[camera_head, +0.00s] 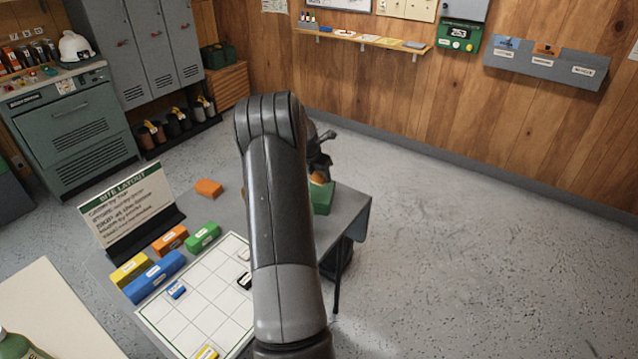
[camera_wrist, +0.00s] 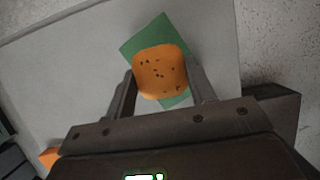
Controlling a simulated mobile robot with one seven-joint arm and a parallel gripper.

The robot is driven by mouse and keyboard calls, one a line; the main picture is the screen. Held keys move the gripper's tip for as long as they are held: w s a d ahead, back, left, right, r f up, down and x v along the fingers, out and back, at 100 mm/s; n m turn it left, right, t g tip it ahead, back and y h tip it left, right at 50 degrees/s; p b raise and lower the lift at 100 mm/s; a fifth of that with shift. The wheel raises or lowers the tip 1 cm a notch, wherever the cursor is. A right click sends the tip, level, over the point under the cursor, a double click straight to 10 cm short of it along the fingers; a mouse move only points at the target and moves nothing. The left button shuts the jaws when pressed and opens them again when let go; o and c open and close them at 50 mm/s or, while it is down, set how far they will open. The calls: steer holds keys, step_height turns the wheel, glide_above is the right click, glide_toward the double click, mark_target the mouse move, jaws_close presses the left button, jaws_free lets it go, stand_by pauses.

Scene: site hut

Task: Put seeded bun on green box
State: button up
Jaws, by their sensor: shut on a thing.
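The seeded bun (camera_wrist: 160,72) is orange-brown with dark specks on top. In the wrist view it sits between the two fingers of my gripper (camera_wrist: 163,90), which is shut on it. The green box (camera_wrist: 142,38) shows beneath and around the bun in that view; whether the bun touches it I cannot tell. In the head view the green box (camera_head: 323,199) stands near the right edge of the table, with a small part of the bun (camera_head: 318,179) above it. My arm hides much of the gripper (camera_head: 318,160) there.
A grey table (camera_head: 348,212) carries a white grid sheet (camera_head: 205,295), a site layout sign (camera_head: 127,212), and several coloured blocks, including a green one (camera_head: 203,237) and a blue one (camera_head: 154,276). A loose orange block (camera_head: 208,187) lies toward the back. Open floor lies to the right.

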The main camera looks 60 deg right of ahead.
mark_target(319, 183)
steer(key=shift+f, duration=1.9)
steer(key=o, duration=1)
steer(key=shift+f, duration=0.15)
